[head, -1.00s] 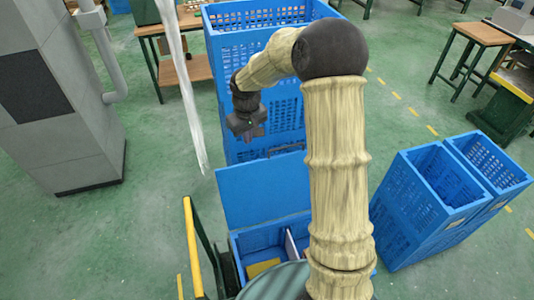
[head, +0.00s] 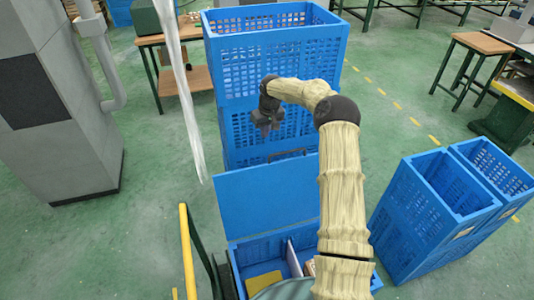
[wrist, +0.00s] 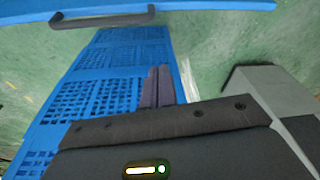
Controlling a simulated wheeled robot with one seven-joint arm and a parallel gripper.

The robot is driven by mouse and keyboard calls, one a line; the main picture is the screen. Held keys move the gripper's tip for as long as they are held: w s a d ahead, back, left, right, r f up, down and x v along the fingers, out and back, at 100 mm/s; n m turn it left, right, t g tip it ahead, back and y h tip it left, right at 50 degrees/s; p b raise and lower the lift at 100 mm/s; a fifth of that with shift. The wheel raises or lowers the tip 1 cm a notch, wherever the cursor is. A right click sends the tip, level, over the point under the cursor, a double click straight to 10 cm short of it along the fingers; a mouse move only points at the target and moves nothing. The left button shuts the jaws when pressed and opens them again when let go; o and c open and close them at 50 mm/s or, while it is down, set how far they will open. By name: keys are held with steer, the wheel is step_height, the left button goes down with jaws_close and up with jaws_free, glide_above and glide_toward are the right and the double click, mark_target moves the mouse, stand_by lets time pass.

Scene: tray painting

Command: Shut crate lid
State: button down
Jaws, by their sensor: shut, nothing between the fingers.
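The blue crate (head: 236,268) stands open at the bottom of the head view. Its flat blue lid (head: 262,200) is raised at the far side, with a dark handle (head: 287,154) on its top edge. The lid's edge (wrist: 200,6) and the handle (wrist: 100,20) also show at the top of the wrist view. My gripper (head: 266,131) appears just above and left of the handle in the head view, apart from it. Its dark fingers (wrist: 157,86) are together and empty in the wrist view. My arm hides the crate's right part.
A tall blue crate stack (head: 270,60) stands behind the lid. More blue crates (head: 425,205) stand at right. A yellow rail (head: 187,250) is left of the crate, and a grey cabinet (head: 60,120) stands further left. A yellow item (head: 263,281) and a white divider (head: 293,258) are inside the crate.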

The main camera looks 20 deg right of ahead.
step_height(320, 180, down, 10)
steer(key=w+p, duration=0.2)
steer(key=p, duration=0.1)
steer(key=s+p, duration=0.1)
steer(key=s, duration=0.1)
steer(key=s+r+p, duration=0.1)
steer(key=s, duration=0.1)
steer(key=shift+s, duration=0.1)
stand_by(0.3)
stand_by(0.4)
